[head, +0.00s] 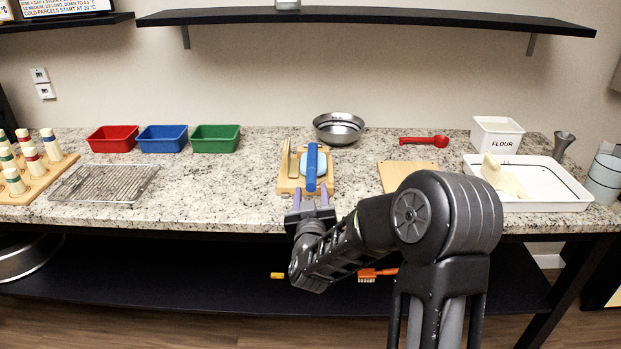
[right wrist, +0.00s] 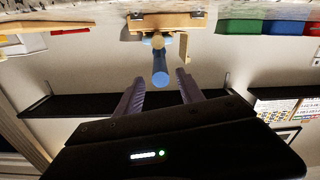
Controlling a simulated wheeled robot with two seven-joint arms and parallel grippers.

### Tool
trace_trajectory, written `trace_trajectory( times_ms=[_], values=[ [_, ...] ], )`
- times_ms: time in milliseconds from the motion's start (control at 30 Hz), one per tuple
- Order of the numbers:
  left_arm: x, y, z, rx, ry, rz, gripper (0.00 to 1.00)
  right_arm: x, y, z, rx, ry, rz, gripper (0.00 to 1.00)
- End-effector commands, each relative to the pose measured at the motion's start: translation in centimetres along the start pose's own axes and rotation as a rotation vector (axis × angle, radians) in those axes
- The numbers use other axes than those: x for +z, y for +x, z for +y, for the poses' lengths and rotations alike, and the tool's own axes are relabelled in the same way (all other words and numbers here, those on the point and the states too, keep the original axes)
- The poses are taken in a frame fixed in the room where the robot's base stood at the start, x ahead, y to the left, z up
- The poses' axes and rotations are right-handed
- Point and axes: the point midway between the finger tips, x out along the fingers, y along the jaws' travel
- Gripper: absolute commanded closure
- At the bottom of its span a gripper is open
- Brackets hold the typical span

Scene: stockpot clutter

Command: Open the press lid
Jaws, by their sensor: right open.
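The press (head: 288,184) stands on the counter, with a wooden base and a light-blue round part (head: 322,160). A blue handle (head: 311,166) runs over it toward me. How far the lid is raised is hard to tell. My right gripper (head: 311,198) is open at the near edge of the press, its purple fingers on either side of the handle's line. In the right wrist view, upside down, the blue handle (right wrist: 160,68) points at the gap between the fingertips of my right gripper (right wrist: 159,80); contact is not visible. My left gripper is not in view.
A steel bowl (head: 339,128) stands behind the press. A wooden board (head: 408,174), red scoop (head: 425,141), white tray (head: 545,195) and flour bin (head: 497,134) are to the right. A wire rack (head: 104,184) and green bin (head: 215,138) are left; the counter between rack and press is clear.

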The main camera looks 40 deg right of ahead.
Motion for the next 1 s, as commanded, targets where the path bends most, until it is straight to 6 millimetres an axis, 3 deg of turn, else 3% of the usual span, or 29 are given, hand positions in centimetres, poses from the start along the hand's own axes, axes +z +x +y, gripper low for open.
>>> trace_trajectory(
  times_ms=[167, 600, 933, 1000],
  values=[
    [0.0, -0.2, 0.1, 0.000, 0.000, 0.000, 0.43, 0.0, 1.2, 0.0, 0.001, 0.000, 0.000, 0.55],
    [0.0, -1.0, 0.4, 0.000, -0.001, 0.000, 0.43, 0.1, 7.2, -0.1, -0.001, 0.000, -0.002, 0.55],
    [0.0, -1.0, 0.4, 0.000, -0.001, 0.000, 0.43, 0.1, 7.7, 0.0, -0.002, 0.001, -0.001, 0.55],
    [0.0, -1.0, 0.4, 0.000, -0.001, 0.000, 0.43, 0.1, 7.7, 0.0, -0.002, 0.001, -0.001, 0.59]
  ],
)
